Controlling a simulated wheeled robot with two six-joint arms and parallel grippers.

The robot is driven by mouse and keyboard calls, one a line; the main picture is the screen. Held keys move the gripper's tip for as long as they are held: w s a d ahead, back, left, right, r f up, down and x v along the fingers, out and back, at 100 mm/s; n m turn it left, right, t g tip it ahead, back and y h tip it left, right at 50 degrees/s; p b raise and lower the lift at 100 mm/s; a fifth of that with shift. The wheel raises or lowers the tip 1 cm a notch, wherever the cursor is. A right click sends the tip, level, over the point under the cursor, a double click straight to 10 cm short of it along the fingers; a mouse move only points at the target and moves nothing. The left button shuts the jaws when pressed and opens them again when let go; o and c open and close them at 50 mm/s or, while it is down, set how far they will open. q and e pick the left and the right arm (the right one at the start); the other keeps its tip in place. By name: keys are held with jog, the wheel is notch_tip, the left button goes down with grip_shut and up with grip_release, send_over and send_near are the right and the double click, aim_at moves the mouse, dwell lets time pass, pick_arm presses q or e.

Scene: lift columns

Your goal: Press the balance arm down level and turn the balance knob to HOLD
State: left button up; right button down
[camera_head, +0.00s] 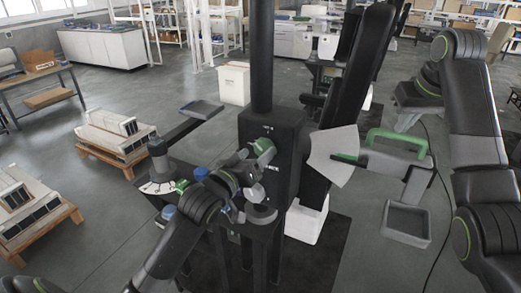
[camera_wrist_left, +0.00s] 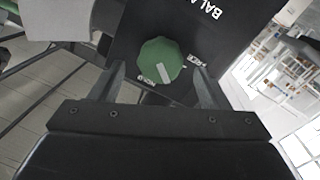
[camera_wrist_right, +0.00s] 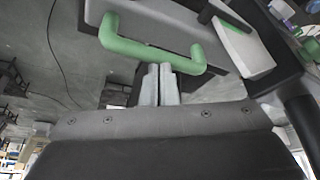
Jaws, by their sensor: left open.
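The green balance knob (camera_head: 264,147) sits on the face of a black column box (camera_head: 283,128). In the left wrist view the knob (camera_wrist_left: 161,60) bears a white pointer mark. My left gripper (camera_head: 250,168) is open, with one finger on each side of the knob; contact cannot be told. The grey balance arm (camera_head: 385,163) extends right of a white fan-shaped plate (camera_head: 325,150) with a green mark near the arm's inner end. My right gripper (camera_wrist_right: 160,80) is shut and empty, its tips at the arm's green handle (camera_wrist_right: 150,48), which shows in the head view (camera_head: 397,136).
A grey open tray (camera_head: 407,237) hangs below the arm's outer end. A dial post (camera_head: 158,165) stands left of my left arm. Pallets with boxes (camera_head: 113,140) stand on the floor at left. A dark cable runs on the floor at right.

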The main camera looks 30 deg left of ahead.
aim_at(262, 149)
pick_arm(q)
jog(key=shift+w+d, duration=0.15)
jog(key=shift+w, duration=1.35)
pick_arm(e)
jog(key=shift+f, duration=0.1)
pick_arm(q)
jog(key=c, duration=1)
jog(key=shift+m, duration=0.3)
jog(key=m, duration=0.4)
pick_arm(e)
jog(key=shift+a, duration=0.1)
pick_arm(q)
jog(key=m, duration=0.4)
jog(key=shift+d+m+g, duration=0.1)
jog(key=shift+m+g, duration=0.3)
jog(key=shift+y, duration=0.3)
